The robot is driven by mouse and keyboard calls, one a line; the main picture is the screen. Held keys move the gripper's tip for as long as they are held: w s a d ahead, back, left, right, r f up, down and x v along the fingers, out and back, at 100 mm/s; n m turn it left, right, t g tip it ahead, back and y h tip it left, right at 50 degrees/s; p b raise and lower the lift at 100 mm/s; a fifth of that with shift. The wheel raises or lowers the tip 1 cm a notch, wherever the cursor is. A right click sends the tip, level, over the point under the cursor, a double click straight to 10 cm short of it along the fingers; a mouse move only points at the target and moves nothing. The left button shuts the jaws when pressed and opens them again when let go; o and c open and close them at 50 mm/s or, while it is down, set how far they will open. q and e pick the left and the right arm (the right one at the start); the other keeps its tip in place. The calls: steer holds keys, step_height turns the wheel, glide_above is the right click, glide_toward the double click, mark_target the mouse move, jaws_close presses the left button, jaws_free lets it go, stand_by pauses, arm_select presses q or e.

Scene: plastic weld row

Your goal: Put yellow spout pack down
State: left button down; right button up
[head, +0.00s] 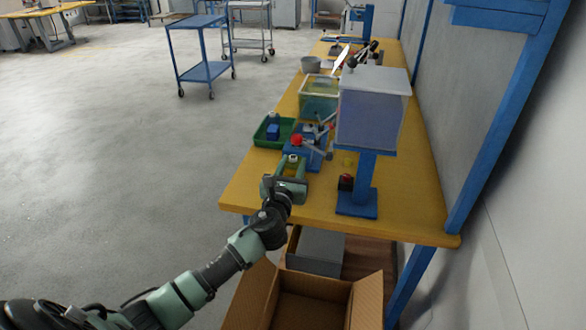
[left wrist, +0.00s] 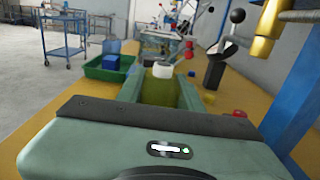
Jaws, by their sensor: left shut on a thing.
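The yellow spout pack (head: 293,168) is between the fingers of my left gripper (head: 291,174), over the near left part of the yellow bench. Its white cap points up. In the left wrist view the olive-yellow pack (left wrist: 158,92) sits between the two green fingers of the left gripper (left wrist: 159,96), with the white cap above them. My left gripper is shut on it. The lower part of the pack is hidden, so I cannot tell whether it touches the bench top. My right gripper is not in view.
A green tray (head: 267,140) with a blue block stands beyond the gripper. A blue fixture with a red knob (head: 297,140) is close ahead. A boxed machine on a blue stand (head: 371,110) is to the right. The bench's near edge (head: 400,230) is bare; an open cardboard box (head: 310,310) lies below.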

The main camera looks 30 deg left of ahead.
arm_select(q)
steer(key=shift+f, duration=0.35)
steer(key=shift+f, duration=0.15)
steer(key=c, duration=0.9)
jaws_free()
steer(key=shift+f, duration=0.1)
steer(key=shift+c, duration=0.2)
steer(key=shift+s+r, duration=0.15)
steer(key=shift+r, duration=0.1)
steer(key=v, duration=1.1)
steer(key=shift+s, duration=0.35)
